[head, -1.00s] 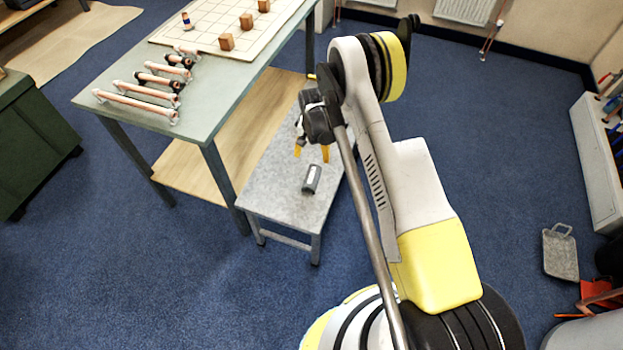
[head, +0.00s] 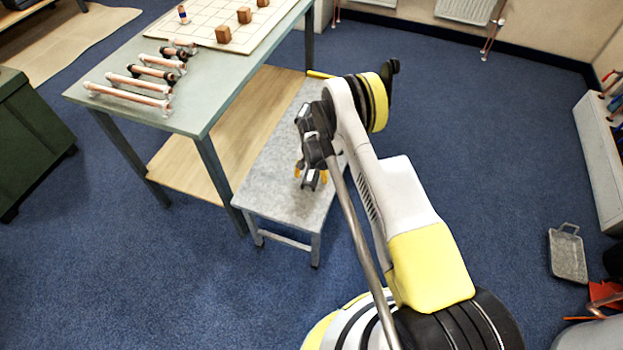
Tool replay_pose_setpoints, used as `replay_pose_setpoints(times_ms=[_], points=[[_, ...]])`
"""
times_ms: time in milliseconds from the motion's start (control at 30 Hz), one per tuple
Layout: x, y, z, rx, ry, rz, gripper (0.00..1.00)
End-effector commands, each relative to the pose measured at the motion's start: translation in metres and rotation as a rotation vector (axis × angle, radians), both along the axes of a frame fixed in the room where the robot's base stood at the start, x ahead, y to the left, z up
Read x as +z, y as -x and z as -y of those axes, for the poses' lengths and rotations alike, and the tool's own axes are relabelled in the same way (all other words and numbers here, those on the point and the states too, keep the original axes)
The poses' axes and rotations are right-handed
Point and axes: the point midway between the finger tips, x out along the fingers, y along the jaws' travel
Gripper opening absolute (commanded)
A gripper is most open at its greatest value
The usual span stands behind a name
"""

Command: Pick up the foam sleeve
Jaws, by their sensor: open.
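The foam sleeve (head: 309,181) is a short dark grey cylinder with a pale patch, lying on the low grey bench (head: 285,206). My gripper (head: 311,172) is over the bench with its yellow-orange fingertips pointing down. The fingertips show on the left and right of the sleeve, and the gripper is open. The upper part of the sleeve is partly hidden by the gripper. I cannot tell whether either finger touches it.
A green-grey table (head: 195,105) stands behind the bench on the left, holding several copper pipes (head: 135,83) and a gridded board (head: 210,15) with wooden blocks. A grey tray (head: 568,255) lies on the blue carpet at right. The bench's front end is clear.

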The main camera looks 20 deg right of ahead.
Motion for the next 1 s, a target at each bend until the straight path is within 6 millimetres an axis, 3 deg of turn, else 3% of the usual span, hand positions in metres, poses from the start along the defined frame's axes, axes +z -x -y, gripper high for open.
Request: replay_pose_setpoints(times_ms=[167, 200, 333, 367, 767, 1000], points=[[0.001, 0.0, 0.0, 0.0, 0.0, 0.0, 0.74], [0.001, 0.0, 0.0, 0.0, 0.0, 0.0, 0.69], [0.001, 0.0, 0.0, 0.0, 0.0, 0.0, 0.29], [0.001, 0.0, 0.0, 0.0, 0.0, 0.0, 0.24], [0.004, 0.0, 0.0, 0.0, 0.0, 0.0, 0.24], [0.033, 0.0, 0.0, 0.0, 0.0, 0.0, 0.24]])
